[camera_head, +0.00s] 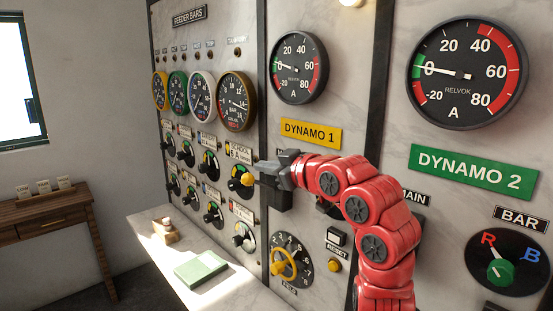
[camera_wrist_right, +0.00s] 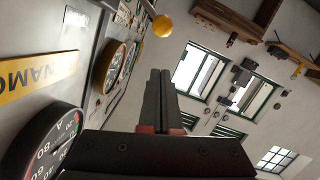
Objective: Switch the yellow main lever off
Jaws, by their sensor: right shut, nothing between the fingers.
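A yellow ball knob (camera_head: 247,179), which looks like the end of the yellow main lever, shows just left of my right fingertips. It also shows in the right wrist view (camera_wrist_right: 162,26), beyond the fingertips with a small gap in the picture. The rest of the lever and its mount are hidden behind my gripper and arm. My right gripper (camera_head: 260,171) is shut and empty, pointing left along the panel under the yellow DYNAMO 1 plate (camera_head: 311,134). Its two dark fingers lie together in the right wrist view (camera_wrist_right: 160,78). My left gripper is out of view.
The marble panel carries a yellow field handwheel (camera_head: 284,263), a reset button (camera_head: 336,237), a bar selector (camera_head: 502,262) and several small knobs at left. A green book (camera_head: 200,269) lies on the ledge below. A wooden table (camera_head: 47,212) stands at far left.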

